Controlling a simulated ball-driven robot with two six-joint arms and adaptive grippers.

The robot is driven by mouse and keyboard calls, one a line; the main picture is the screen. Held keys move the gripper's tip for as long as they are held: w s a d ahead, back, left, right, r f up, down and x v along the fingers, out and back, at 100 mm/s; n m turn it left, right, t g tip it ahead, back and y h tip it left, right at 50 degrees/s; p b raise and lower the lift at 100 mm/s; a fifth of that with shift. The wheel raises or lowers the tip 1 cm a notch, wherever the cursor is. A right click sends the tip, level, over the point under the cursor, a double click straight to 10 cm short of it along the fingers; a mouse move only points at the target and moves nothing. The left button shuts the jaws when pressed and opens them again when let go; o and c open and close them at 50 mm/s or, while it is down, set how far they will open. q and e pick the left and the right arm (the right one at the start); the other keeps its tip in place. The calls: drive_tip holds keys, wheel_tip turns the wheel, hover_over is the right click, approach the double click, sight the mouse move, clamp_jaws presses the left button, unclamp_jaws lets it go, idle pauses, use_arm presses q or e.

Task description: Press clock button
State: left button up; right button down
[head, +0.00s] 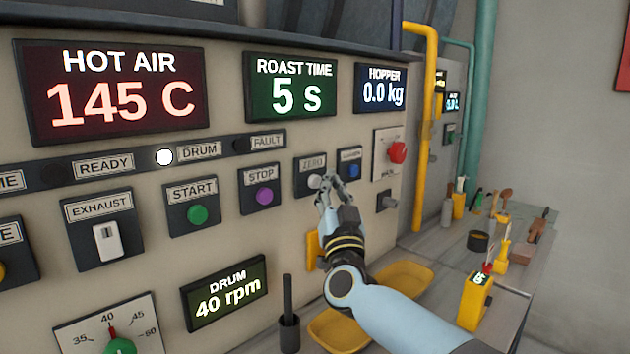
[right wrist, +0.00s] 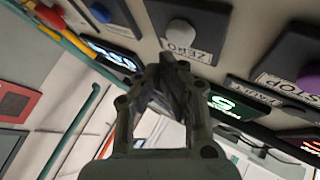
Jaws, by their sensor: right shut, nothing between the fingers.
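No button here is labelled "clock". The ROAST TIME display (head: 290,86) reads 5 s, above a panel marked ZERO (head: 310,163) with a pale grey round button (head: 314,181). In the right wrist view that grey button (right wrist: 182,32) is beyond my fingertips, with the ZERO label under it. My right gripper (head: 326,187) is shut and empty, just right of the grey button in the head view; whether it touches cannot be told. It also shows in the right wrist view (right wrist: 170,72). My left gripper is not in view.
A blue button (head: 353,171) is right of ZERO. A purple STOP button (head: 265,196) and green START button (head: 198,214) are left. A red knob (head: 398,152) and yellow pipe (head: 424,120) are further right. Yellow trays (head: 402,277) lie below my arm.

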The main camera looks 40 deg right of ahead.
drive_tip(key=s+p, duration=0.3)
drive_tip(key=s, duration=0.3)
drive_tip(key=shift+d+p, duration=0.25)
drive_tip(key=shift+p, duration=0.1)
idle(0.6)
